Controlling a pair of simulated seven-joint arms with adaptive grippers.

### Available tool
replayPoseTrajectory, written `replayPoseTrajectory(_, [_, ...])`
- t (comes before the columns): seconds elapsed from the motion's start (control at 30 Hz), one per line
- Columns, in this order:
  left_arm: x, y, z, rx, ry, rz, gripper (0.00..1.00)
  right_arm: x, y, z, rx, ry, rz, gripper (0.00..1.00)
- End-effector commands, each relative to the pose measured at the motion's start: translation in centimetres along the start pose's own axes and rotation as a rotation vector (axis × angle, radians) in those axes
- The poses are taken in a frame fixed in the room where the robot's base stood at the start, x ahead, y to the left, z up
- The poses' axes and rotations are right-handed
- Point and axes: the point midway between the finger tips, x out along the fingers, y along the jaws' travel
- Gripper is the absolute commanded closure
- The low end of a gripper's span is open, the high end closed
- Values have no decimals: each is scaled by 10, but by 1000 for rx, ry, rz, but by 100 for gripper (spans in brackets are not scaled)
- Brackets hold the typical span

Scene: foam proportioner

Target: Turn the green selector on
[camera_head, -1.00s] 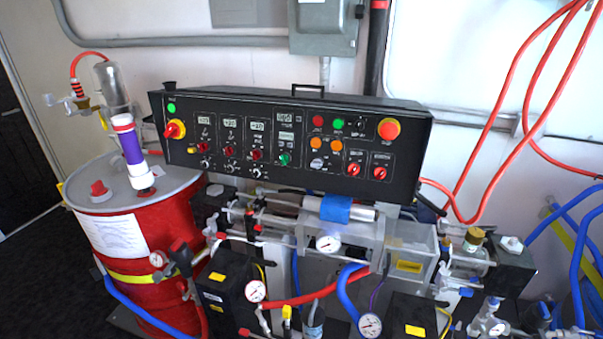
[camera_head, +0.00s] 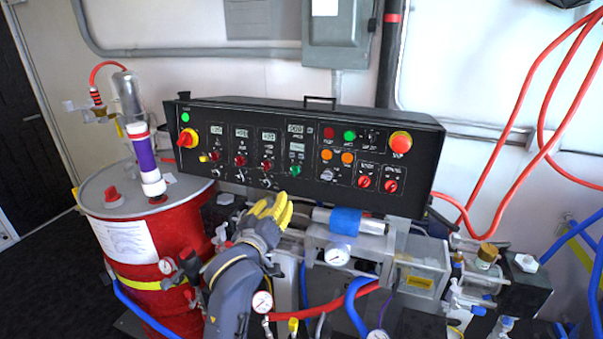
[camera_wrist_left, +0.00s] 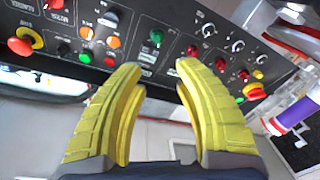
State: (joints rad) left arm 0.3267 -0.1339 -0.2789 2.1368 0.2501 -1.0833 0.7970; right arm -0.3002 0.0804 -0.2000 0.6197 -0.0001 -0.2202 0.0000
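The green selector (camera_head: 295,171) is a small knob low on the black control panel (camera_head: 230,125), right of the red knobs. In the left wrist view the green selector (camera_wrist_left: 156,38) shows beyond and between my fingertips. My left gripper (camera_head: 273,205), with yellow fingers, is in front of the panel's lower edge, below and slightly left of the selector. The left wrist view shows the gripper (camera_wrist_left: 157,68) open, with nothing between its fingers and apart from the selector. I cannot read which way the selector points. My right gripper is not in view.
Red knobs (camera_head: 267,165) sit left of the selector, and orange buttons (camera_head: 347,157) to its right. A red emergency button (camera_head: 400,142) is at the panel's right. A red drum (camera_head: 165,235) stands at left. Hoses, gauges and a blue-wrapped cylinder (camera_head: 345,220) crowd the space below.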

Motion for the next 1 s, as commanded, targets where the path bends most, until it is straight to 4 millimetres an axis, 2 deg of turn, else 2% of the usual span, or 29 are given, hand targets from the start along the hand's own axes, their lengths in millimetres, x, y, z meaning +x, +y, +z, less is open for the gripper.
replayPoseTrajectory(0.13, [5,5,-7,-3,9,6,68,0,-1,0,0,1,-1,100])
replayPoseTrajectory(0.27, [22,4,-6,-2,8,5,68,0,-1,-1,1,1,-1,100])
replayPoseTrajectory(0.7, [101,5,-7,0,7,5,68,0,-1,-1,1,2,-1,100])
replayPoseTrajectory(1.0, [145,4,-7,-1,8,4,68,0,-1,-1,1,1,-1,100])
